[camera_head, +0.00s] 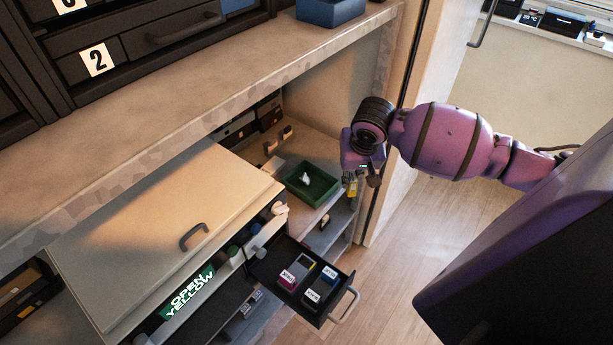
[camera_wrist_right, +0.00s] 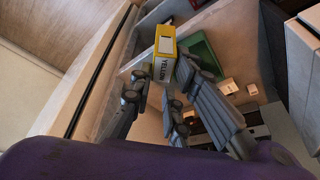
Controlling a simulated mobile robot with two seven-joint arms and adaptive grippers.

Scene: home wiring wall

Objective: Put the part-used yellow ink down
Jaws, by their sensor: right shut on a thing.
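The yellow ink (camera_head: 351,187) is a small yellow cartridge with a white label. It is held in my right gripper (camera_head: 359,176), in the air to the right of the green tray. In the right wrist view the ink (camera_wrist_right: 165,55), its label reading YELLOW, sits between the fingertips of my right gripper (camera_wrist_right: 163,76). The green tray (camera_head: 328,195) stands on a shelf with a small white piece in it; the tray (camera_wrist_right: 205,65) also shows behind the fingers. My left gripper is not in view.
An open black drawer (camera_head: 262,272) holds several labelled cartridges and an empty-looking slot at its back. The printer's beige cover (camera_head: 165,230) is at left. The counter edge (camera_head: 190,135) overhangs the shelf. Open floor lies right.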

